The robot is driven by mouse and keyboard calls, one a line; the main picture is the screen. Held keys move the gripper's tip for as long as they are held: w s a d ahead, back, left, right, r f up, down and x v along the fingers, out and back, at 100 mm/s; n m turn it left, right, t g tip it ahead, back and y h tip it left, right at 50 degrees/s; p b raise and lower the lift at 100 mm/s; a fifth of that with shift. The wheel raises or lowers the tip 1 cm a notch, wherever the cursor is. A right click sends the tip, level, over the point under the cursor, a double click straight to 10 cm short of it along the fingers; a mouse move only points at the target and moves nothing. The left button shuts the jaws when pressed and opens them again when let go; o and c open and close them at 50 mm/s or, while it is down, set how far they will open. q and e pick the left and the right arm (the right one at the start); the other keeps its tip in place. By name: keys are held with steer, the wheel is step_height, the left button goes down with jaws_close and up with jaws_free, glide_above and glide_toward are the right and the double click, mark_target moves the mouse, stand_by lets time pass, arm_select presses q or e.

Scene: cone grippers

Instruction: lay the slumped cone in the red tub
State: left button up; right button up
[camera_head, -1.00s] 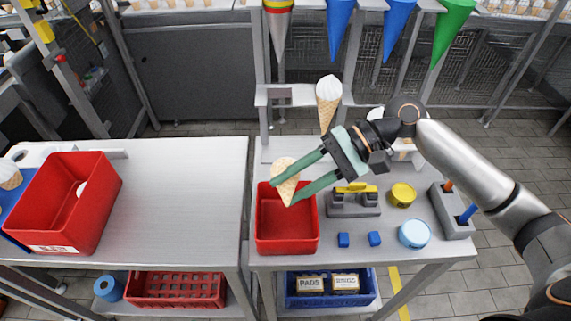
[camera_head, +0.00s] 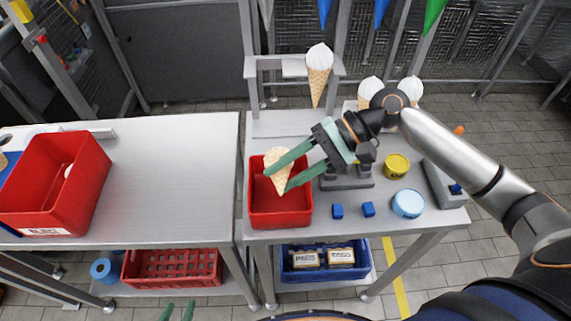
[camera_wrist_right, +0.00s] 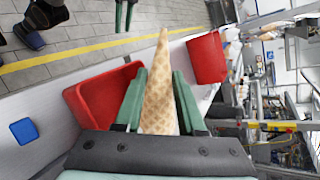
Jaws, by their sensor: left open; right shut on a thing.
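My right gripper (camera_head: 281,180) is shut on a waffle cone (camera_head: 275,177) with a pale top. It holds the cone tilted, tip down, over the red tub (camera_head: 281,217) on the right-hand table. Whether the tip touches the tub floor cannot be told. In the right wrist view, the cone (camera_wrist_right: 160,92) lies between the green fingers, with the red tub (camera_wrist_right: 105,98) behind it on the left. My left gripper (camera_head: 178,312) is open and empty at the bottom edge. It also shows at the top of the right wrist view (camera_wrist_right: 123,14).
A larger red bin (camera_head: 90,190) with a pale item stands on the left table (camera_head: 180,180). Right of the tub are blue cubes (camera_head: 338,211), a yellow tin (camera_head: 397,165) and a light-blue tin (camera_head: 407,204). Upright cones (camera_head: 319,72) stand behind.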

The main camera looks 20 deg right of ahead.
steer(key=shift+f+b, duration=0.65)
steer(key=shift+f, duration=1.7)
steer(key=o, duration=1.4)
steer(key=p+v, duration=0.3)
steer(key=v, duration=0.4)
